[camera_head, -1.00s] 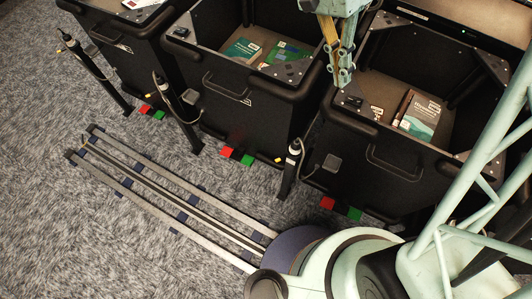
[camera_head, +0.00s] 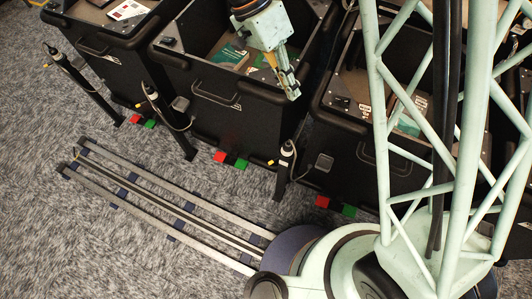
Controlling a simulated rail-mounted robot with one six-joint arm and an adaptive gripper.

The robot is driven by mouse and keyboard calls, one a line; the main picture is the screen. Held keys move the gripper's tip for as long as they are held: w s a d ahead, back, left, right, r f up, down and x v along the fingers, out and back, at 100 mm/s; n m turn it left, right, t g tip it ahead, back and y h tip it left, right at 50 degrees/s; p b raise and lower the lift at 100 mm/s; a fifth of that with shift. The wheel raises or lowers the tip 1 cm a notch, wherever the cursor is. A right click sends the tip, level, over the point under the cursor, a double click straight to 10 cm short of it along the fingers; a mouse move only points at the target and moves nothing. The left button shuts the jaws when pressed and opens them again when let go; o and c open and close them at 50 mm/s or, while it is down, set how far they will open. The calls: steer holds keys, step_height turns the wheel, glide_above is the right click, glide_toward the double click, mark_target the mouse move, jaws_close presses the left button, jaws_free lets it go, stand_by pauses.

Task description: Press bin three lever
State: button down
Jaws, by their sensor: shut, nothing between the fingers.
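Three black posts with black handle-like tops and small yellow tips stand in front of the bins: a right post (camera_head: 286,160), a middle post (camera_head: 160,112) and a left post (camera_head: 75,66). They may be the levers; no numbers are readable, so I cannot tell which belongs to bin three. My gripper (camera_head: 292,93) is shut and empty, pointing down. In the picture it lies over the gap between the middle bin (camera_head: 215,110) and the right bin (camera_head: 345,165), above and apart from the right post's top.
Red and green blocks, such as a red block (camera_head: 322,202) and a green block (camera_head: 349,211), sit at each bin's foot. A left bin (camera_head: 110,65) stands farther along. The floor rail (camera_head: 150,205) runs left over grey carpet. My lattice arm hides part of the right bin.

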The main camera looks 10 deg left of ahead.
mark_target(274, 160)
steer(key=s+a+f, duration=0.1)
steer(key=a+f, duration=0.6)
steer(key=f, duration=0.4)
steer(key=s+a+f+m+t+h+b, duration=0.1)
steer(key=a+f, duration=0.6)
steer(key=f, duration=0.4)
steer(key=shift+s+a+f+t, duration=0.15)
steer(key=shift+a+f+t, duration=0.1)
steer(key=shift+a+t, duration=0.05)
steer(key=shift+d+f, duration=0.1)
steer(key=shift+d, duration=0.05)
steer(key=s+d+f+b, duration=0.1)
steer(key=s+d+f, duration=0.2)
steer(key=d+f, duration=0.5)
steer(key=shift+s+f, duration=0.4)
steer(key=shift+f, duration=0.05)
steer(key=shift+b, duration=0.45)
